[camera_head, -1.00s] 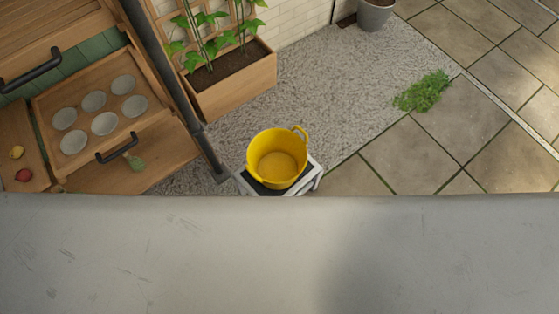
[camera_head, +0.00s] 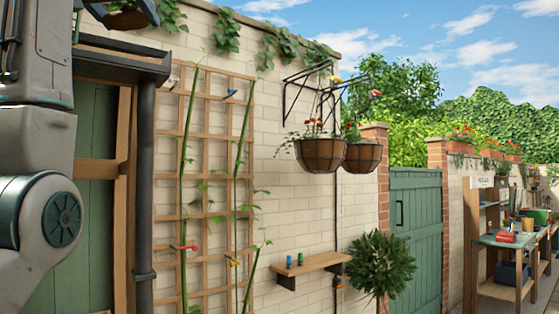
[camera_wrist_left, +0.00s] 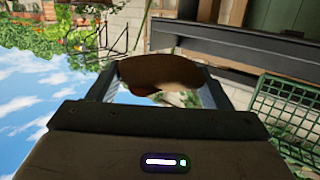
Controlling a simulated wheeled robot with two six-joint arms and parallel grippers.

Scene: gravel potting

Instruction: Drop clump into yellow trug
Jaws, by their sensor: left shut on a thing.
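My left gripper (camera_head: 122,10) is high at the top left corner of the head view, partly cut off by the frame edge. It is shut on a brown clump (camera_wrist_left: 182,74), which sits between the two fingers (camera_wrist_left: 158,88) in the left wrist view. A bit of brown clump (camera_head: 128,20) also shows at the gripper in the head view. The yellow trug is in neither view now. My right gripper is out of view.
A trellis (camera_head: 210,180) with climbing stems stands against the brick wall (camera_head: 290,225). Hanging baskets (camera_head: 320,155), a small wooden shelf (camera_head: 312,268), a green gate (camera_head: 415,225) and a workbench (camera_head: 505,262) are farther right. A green crate (camera_wrist_left: 285,108) shows in the wrist view.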

